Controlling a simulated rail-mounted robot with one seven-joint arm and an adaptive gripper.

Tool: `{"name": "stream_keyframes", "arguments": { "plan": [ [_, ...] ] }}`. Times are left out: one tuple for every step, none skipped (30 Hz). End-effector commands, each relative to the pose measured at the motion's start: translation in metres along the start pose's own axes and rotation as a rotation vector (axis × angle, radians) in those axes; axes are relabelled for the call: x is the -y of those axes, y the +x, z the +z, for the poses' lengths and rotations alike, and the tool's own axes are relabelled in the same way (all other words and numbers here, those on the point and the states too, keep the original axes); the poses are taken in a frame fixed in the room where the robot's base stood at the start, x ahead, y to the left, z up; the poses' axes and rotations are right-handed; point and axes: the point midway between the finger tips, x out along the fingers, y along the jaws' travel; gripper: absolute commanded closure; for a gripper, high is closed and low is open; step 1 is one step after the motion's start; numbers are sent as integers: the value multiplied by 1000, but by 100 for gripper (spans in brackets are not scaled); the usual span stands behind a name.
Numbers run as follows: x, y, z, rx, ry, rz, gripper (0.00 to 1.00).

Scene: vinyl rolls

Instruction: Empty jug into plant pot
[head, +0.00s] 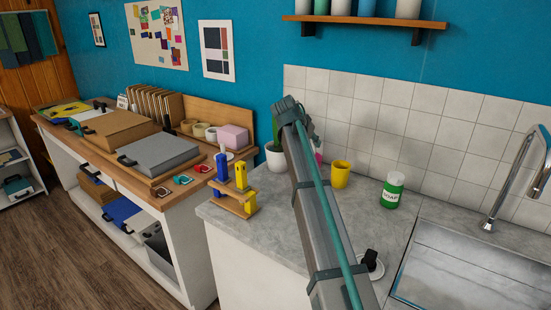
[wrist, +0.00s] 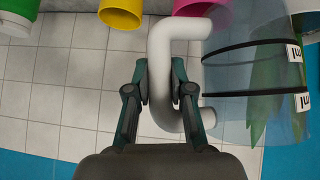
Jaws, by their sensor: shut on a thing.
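My gripper (wrist: 160,78) is shut on the white handle of the jug in the wrist view. The jug (wrist: 235,70) is clear, with black bands and "ml" labels, and runs past the right edge. I cannot tell its contents. Green plant leaves (wrist: 285,120) show behind and through the jug. In the head view the white plant pot (head: 275,160) stands on the grey counter by the tiled wall, left of my arm, partly covered by it. My gripper and the jug are hidden behind my arm there.
A yellow cup (head: 341,174) and a green soap bottle (head: 392,190) stand right of my arm. A pink thing (head: 318,153) is partly hidden beside it. A sink (head: 470,265) with a tap lies at right. A wooden rack (head: 234,198) stands at the counter's left edge.

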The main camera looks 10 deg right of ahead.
Motion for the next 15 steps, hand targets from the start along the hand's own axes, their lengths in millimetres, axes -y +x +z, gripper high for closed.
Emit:
{"name": "stream_keyframes", "arguments": {
  "plan": [
    [-7,10,13,-8,29,-25,100],
    [-9,12,17,-13,46,-43,100],
    [-12,16,22,-19,69,-64,100],
    [-16,18,26,-24,85,-82,100],
    [-18,19,27,-27,98,-94,100],
    [-19,19,26,-31,109,-106,100],
    [-18,18,24,-31,112,-109,100],
    [-17,17,22,-31,111,-109,100],
    [-16,17,21,-30,110,-108,100],
    [-16,17,21,-30,109,-108,100],
    [-16,17,21,-30,109,-107,100],
    [-16,17,21,-30,109,-107,100],
    [-16,16,21,-30,108,-107,100],
    [-17,16,21,-30,108,-106,100],
    [-18,16,20,-30,108,-106,100]
  ]
}}
